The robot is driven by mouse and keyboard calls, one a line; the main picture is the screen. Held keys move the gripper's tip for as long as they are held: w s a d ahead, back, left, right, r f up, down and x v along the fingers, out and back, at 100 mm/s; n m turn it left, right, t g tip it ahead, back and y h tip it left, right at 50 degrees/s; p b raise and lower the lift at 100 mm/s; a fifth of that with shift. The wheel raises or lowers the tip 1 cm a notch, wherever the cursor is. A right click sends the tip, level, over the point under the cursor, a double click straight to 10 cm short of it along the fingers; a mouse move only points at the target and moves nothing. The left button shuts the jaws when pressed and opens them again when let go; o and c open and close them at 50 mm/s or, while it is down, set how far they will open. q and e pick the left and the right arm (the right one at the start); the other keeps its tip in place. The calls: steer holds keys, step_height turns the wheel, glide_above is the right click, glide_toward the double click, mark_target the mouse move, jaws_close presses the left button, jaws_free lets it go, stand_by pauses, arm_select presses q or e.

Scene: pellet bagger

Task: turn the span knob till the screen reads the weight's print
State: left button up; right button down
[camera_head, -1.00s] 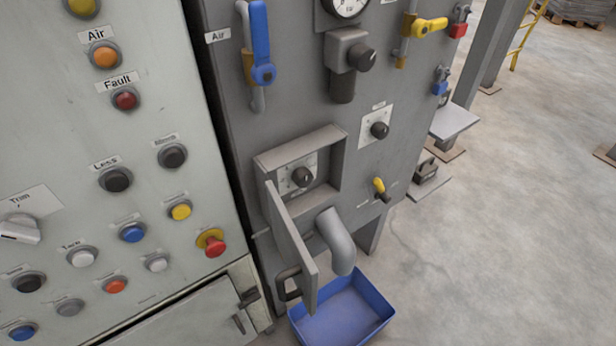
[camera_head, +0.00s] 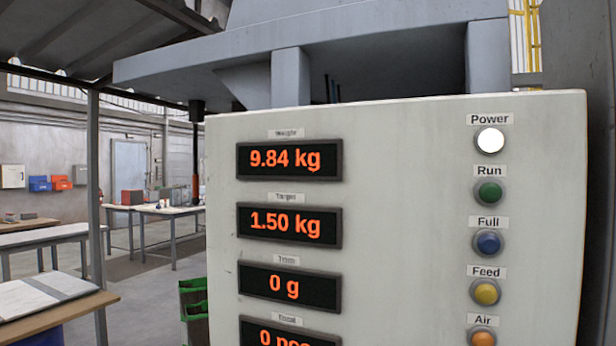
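The weight screen (camera_head: 290,159) on the pale control panel reads 9.84 kg in orange digits. Below it the target screen (camera_head: 290,224) reads 1.50 kg and the trim screen (camera_head: 289,286) reads 0 g. A further screen (camera_head: 289,333) at the bottom edge is partly cut off. The span knob and the weight with its print are not in this view. Neither of my grippers is in view.
On the panel's right side are a lit white Power lamp (camera_head: 490,141), a green Run button (camera_head: 488,193), a blue Full button (camera_head: 487,242), a yellow Feed button (camera_head: 486,292) and an orange Air button (camera_head: 483,339). Benches (camera_head: 50,318) stand at the left.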

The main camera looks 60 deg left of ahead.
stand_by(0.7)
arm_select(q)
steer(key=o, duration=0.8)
